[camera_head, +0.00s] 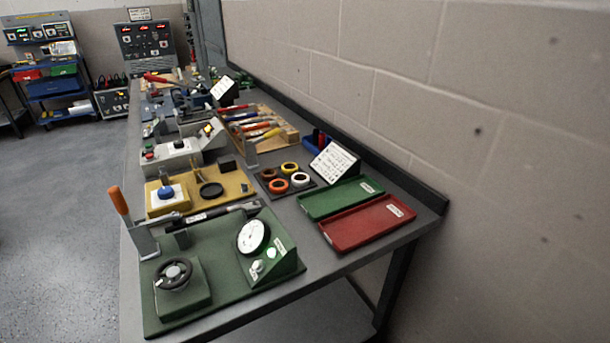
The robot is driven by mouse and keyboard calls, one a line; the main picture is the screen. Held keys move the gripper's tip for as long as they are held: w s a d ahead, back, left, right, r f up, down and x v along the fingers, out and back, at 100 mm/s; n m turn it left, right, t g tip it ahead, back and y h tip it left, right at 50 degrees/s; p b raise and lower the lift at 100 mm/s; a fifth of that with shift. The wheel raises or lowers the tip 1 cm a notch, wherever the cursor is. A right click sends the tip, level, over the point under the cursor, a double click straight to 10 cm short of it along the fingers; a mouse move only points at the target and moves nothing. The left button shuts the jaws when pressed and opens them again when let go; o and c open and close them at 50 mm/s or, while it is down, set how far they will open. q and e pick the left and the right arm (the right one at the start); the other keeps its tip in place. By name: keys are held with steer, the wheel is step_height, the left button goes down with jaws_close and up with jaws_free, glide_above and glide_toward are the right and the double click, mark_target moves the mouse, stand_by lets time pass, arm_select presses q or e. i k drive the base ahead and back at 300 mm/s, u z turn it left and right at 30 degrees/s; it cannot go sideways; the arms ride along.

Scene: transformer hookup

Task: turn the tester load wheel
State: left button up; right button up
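The tester is a green unit (222,294) at the near end of the bench. Its load wheel (173,275) is a dark round handwheel on a raised green block at the tester's left front. A white round dial (253,236) sits on a sloped green housing at the right, with pale buttons or lamps below it. A lever with an orange handle (119,201) stands upright at the tester's left rear. A dark bar lies across the rear of the tester. Neither of my grippers shows in the head view.
A green tray (313,207) and a red tray (341,235) lie right of the tester. Behind it stand a yellow fixture (229,190), tape rolls (289,167) and a grey unit (184,157). A block wall runs along the right. Open floor (62,220) lies left.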

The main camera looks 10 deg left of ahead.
mark_target(173, 273)
steer(key=u, duration=2.35)
steer(key=k, duration=0.8)
steer(key=z, duration=0.5)
steer(key=k, duration=0.6)
steer(key=z, duration=1.25)
